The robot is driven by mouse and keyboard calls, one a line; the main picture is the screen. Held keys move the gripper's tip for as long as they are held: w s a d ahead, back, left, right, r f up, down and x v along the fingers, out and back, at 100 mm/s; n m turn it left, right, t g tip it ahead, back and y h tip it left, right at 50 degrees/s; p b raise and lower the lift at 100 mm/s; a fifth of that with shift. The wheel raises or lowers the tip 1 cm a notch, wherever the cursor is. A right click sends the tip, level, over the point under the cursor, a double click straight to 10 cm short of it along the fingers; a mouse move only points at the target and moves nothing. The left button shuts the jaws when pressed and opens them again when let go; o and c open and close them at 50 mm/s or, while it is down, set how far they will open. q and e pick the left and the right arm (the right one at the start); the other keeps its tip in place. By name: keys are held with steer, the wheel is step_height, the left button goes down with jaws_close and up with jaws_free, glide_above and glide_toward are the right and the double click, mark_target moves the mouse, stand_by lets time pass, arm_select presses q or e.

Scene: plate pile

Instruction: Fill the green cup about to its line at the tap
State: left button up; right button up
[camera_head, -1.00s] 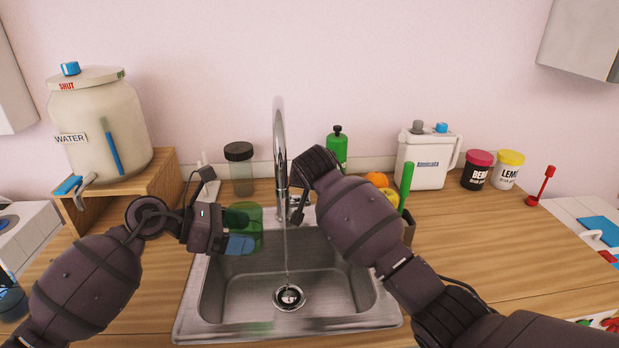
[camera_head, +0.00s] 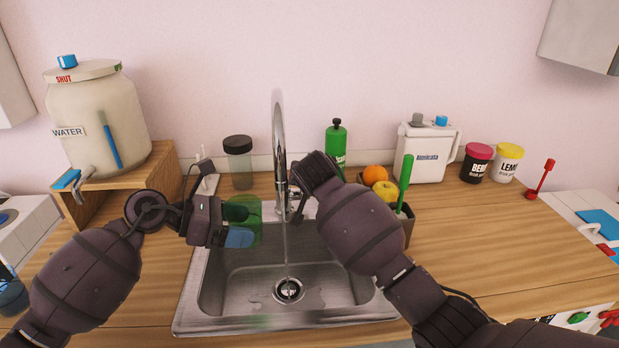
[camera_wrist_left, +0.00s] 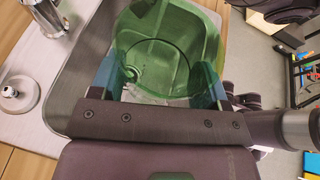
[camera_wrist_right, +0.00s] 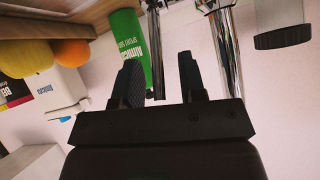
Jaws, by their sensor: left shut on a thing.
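The green cup (camera_head: 246,222) is translucent and upright, above the left part of the sink (camera_head: 186,322). My left gripper (camera_head: 240,224) is shut on it; in the left wrist view the fingers grip the cup (camera_wrist_left: 168,50) from both sides.
A lidded jar (camera_head: 240,165) and a green bottle (camera_head: 336,145) stand behind the sink. A box with an orange (camera_head: 375,175) and an apple (camera_head: 387,191) is close to my right arm. The water tank (camera_head: 100,120) stands at left. Counter at right is mostly clear.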

steer(key=v, duration=0.7)
steer(key=shift+s+r, duration=0.2)
steer(key=shift+s, duration=0.05)
stand_by(0.4)
